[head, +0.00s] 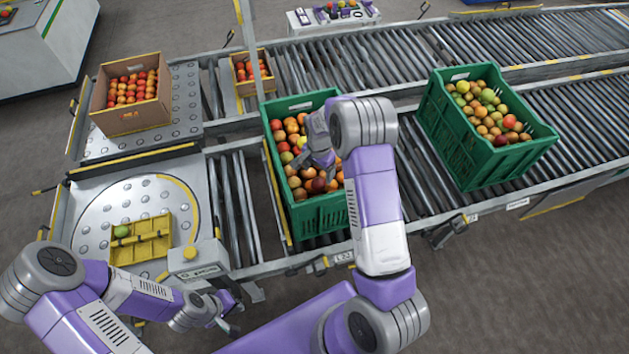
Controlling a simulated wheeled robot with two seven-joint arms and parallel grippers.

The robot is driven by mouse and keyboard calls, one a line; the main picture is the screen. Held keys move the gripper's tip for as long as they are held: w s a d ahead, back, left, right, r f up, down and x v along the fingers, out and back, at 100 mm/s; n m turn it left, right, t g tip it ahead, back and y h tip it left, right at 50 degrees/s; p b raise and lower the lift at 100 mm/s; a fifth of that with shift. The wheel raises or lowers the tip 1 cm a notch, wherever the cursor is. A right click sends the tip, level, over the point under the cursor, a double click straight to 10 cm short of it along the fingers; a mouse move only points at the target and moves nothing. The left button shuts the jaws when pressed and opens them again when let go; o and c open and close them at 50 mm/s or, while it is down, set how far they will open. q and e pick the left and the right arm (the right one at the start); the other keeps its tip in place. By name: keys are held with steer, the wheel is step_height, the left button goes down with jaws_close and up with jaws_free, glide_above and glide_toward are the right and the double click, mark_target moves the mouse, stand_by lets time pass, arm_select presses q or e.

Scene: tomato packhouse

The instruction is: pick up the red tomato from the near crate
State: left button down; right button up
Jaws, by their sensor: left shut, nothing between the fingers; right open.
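The nearer green crate (322,216) stands on the roller conveyor in the middle. It holds many tomatoes in orange, yellow, green and red. A red tomato (276,125) shows near its left side, and a darker red one (318,185) lies near the front. My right gripper (316,164) is open and points down into this crate, over the tomatoes. My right arm hides the crate's right part, and I cannot tell whether the fingers touch any fruit. My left gripper (228,314) is shut and empty, low in front of the conveyor, away from the crate.
Another green crate (500,172) of tomatoes stands on the conveyor to the right. A cardboard box (125,120) and a smaller box (246,88), both with tomatoes, are at upper left. A yellow tray (150,250) with one green tomato (121,231) sits at left, beside a scale display (195,265).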

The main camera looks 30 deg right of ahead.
mark_target(319, 180)
steer(key=shift+s+f, duration=0.4)
steer(key=shift+f, duration=0.25)
step_height(319, 180, down, 5)
steer(key=shift+d+r+b, duration=0.1)
steer(key=shift+r+b, duration=0.1)
steer(key=shift+b, duration=0.15)
steer(key=c, duration=0.8)
